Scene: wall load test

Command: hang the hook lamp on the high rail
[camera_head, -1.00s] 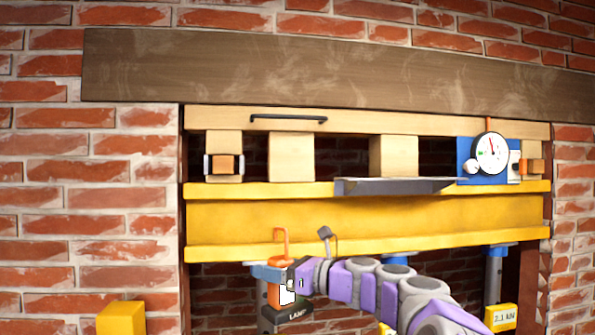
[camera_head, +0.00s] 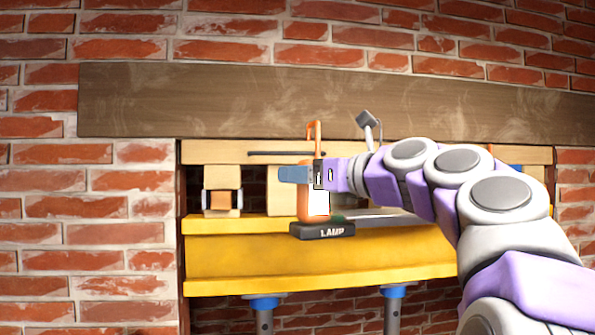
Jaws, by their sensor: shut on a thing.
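The hook lamp (camera_head: 311,206) is an orange-and-white body with an orange hook on top and a dark base marked LAMP. My gripper (camera_head: 304,175) is shut on its upper body and holds it upright in the air, in front of the yellow beam. The high rail (camera_head: 262,154) is a thin black bar on the pale wooden board. The hook's top appears above the rail's line in the picture. I cannot tell the depth gap between hook and rail.
A dark wooden lintel (camera_head: 200,100) spans the brick wall above the rail. The yellow beam (camera_head: 230,260) runs below, with a grey shelf (camera_head: 385,222) on top, partly behind my arm. Blue-topped props (camera_head: 263,303) stand beneath. A clamped wooden block (camera_head: 222,201) sits at left.

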